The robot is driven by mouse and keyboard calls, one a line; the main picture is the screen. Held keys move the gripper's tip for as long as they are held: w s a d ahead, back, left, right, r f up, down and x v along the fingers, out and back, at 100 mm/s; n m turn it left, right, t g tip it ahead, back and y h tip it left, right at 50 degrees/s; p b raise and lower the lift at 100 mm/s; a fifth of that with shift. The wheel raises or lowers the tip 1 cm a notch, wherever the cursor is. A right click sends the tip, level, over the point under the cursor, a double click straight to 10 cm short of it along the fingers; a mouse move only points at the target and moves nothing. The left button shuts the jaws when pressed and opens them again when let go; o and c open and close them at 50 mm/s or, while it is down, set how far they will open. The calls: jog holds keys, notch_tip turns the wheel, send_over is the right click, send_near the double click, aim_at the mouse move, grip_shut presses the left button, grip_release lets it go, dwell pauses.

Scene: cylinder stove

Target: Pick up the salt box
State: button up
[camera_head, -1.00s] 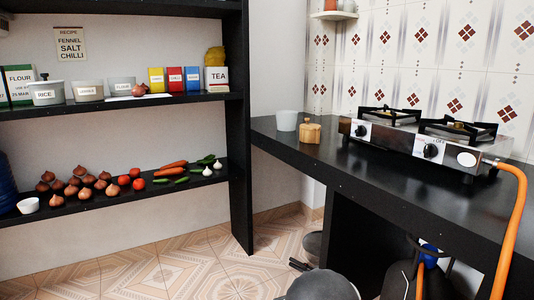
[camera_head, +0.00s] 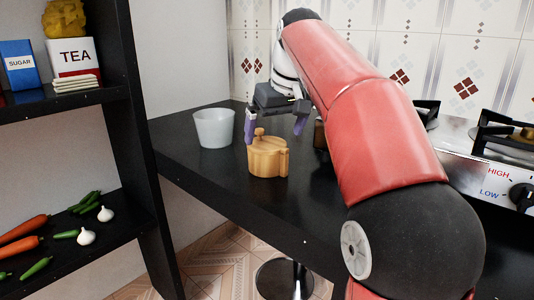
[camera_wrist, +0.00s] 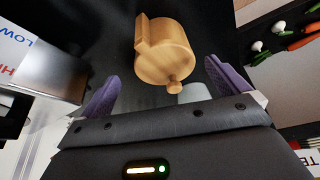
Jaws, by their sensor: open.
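A round wooden lidded pot with a knob and a side handle, the only box-like item near my gripper, stands upright on the black counter as the apparent salt box (camera_head: 267,158). I see no label on it. It also shows in the wrist view (camera_wrist: 168,50), ahead of the fingers, with its knob toward the gap between them. My gripper (camera_head: 275,125) has two purple fingers spread apart and empty. It hangs over the counter just behind and above the pot, apart from it as far as I can tell. The fingers also show in the wrist view (camera_wrist: 161,72).
A white cup (camera_head: 214,128) stands on the counter left of the pot. A small brown object (camera_head: 320,134) sits behind it, partly hidden by my arm. The stove (camera_head: 497,170) is at the right. A black shelf (camera_head: 125,130) with food rises at the left.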

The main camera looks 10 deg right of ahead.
aim_at(271, 146)
jog(key=shift+w+f, duration=0.3)
jog(key=x, duration=0.2)
jog(key=b+x, duration=0.1)
jog(key=x, duration=0.1)
jog(key=b+x, duration=0.1)
jog(key=x, duration=0.1)
jog(key=shift+s+a+f, duration=0.2)
jog(key=shift+a+f, duration=0.05)
jog(key=shift+f, duration=0.2)
jog(key=shift+c, duration=0.3)
jog(key=c, duration=1.1)
notch_tip(271, 146, up, 10)
jog(key=p, duration=0.3)
jog(key=shift+r+p, duration=0.1)
jog(key=shift+p, duration=0.3)
